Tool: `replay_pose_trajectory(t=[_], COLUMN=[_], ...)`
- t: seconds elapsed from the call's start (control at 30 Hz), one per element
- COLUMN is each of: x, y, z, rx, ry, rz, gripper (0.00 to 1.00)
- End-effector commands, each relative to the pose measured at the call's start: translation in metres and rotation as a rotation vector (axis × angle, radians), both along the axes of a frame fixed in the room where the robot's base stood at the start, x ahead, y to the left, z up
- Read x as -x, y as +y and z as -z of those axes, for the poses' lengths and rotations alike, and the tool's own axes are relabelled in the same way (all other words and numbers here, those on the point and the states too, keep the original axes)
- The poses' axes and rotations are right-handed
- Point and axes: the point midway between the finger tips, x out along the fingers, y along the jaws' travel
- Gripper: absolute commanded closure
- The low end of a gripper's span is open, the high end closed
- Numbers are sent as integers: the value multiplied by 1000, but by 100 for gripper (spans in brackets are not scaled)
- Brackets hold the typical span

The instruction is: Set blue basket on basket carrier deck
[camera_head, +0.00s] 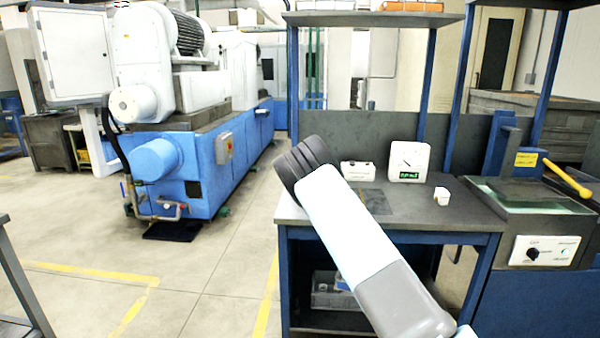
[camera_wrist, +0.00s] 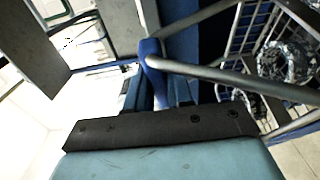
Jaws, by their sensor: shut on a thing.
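In the wrist view a grey wire basket (camera_wrist: 240,40) holds shiny metal rings (camera_wrist: 285,62). Grey handle bars run from it to a blue grip (camera_wrist: 151,50). My gripper (camera_wrist: 158,92) is shut on this blue grip, one finger on each side. Only part of the basket shows, and I cannot tell what is under it. In the head view my arm reaches up and left in front of the workbench; my gripper and the basket do not show there. I cannot make out the basket carrier deck in either view.
A workbench (camera_head: 405,210) with a gauge (camera_head: 408,162) and a small white block (camera_head: 441,196) stands ahead. A blue grinding machine (camera_head: 200,165) is at left, a station with a yellow lever (camera_head: 567,180) at right. Floor between machine and bench is clear. A dark frame (camera_head: 25,285) edges in lower left.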

Motion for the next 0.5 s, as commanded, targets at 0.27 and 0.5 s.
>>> replay_pose_trajectory(t=[0.27, 0.5], x=[8, 31], y=[20, 20], z=[20, 52], rx=[0, -1], ry=[-1, 2], rz=[-49, -46], gripper=[100, 100])
